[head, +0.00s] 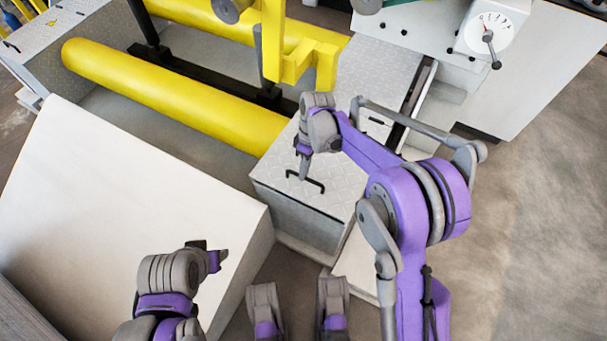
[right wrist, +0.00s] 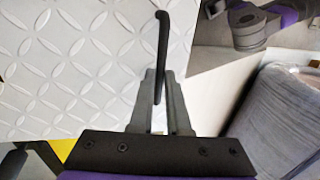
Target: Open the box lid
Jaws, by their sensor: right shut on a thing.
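The box (head: 290,218) is pale grey with a diamond-plate lid (head: 334,186) that lies flat on top. A thin black handle (head: 318,186) stands on the lid near its front edge. My right gripper (head: 304,176) reaches down to the lid from above and is shut on this handle. In the right wrist view the lid (right wrist: 60,60) fills the upper left, and the handle (right wrist: 162,45) runs between the two grey fingers (right wrist: 160,90). My left gripper (head: 215,256) is at the lower left, away from the box, over the white panel; its jaw opening is unclear.
Yellow rollers (head: 170,95) lie behind and left of the box. A yellow bracket (head: 305,60) hangs close behind my right wrist. A large white panel (head: 110,190) stands at left. A machine with a dial (head: 490,35) stands at back right. Open floor (head: 535,220) lies at right.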

